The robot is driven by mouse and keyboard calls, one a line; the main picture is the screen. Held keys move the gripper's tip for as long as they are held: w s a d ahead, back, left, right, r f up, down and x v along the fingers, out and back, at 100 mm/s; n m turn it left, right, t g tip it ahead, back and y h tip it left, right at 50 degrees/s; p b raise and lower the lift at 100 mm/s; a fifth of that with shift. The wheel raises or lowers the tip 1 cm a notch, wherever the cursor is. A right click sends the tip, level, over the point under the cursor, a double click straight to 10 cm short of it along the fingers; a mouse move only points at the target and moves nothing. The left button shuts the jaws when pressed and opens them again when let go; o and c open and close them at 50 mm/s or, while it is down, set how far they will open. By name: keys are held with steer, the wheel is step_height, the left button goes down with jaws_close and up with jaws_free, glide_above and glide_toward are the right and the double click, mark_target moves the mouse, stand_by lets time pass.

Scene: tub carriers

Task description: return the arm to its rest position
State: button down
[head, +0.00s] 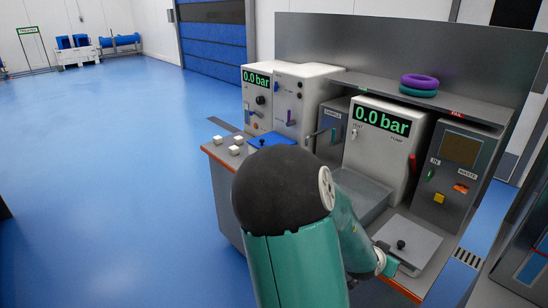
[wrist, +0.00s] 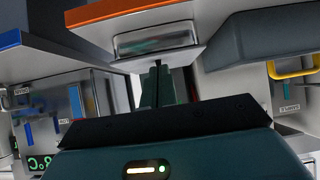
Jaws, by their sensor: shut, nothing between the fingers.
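My gripper (wrist: 157,66) shows in the wrist view, beyond its dark palm and teal housing. Its narrow fingers are together with nothing between them. In the head view my teal arm, with its black round joint, crosses the lower middle in front of the bench. I cannot tell the exact gap.
The bench holds a white machine reading 0.0 bar (head: 378,150), a second gauge unit (head: 257,100) and a grey waste unit (head: 452,175). Purple and teal rings (head: 419,85) lie on the shelf above. Open blue floor (head: 110,180) lies left.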

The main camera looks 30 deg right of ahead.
steer(key=shift+a, duration=0.1)
steer(key=w+a+r+n+t+y, duration=0.1)
steer(key=w+a+r+n+y, duration=0.2)
steer(key=a, duration=0.5)
steer(key=w+a+r+n+t+y, duration=0.1)
steer(key=w+a+r+t+y, duration=0.15)
steer(key=w+a, duration=0.45)
steer(key=w+a+r+n+t+y, duration=0.1)
steer(key=w+a+n+y, duration=0.15)
steer(key=a, duration=0.75)
steer(key=s+a+r+n+y, duration=0.1)
steer(key=s+a+r+n, duration=0.3)
steer(key=a, duration=0.4)
steer(key=s+a+r+n+g+y, duration=0.1)
steer(key=s+a+r+n, duration=0.4)
steer(key=a+r, duration=0.4)
steer(key=shift+s+r, duration=0.15)
steer(key=shift+s, duration=0.75)
steer(key=shift+a, duration=0.1)
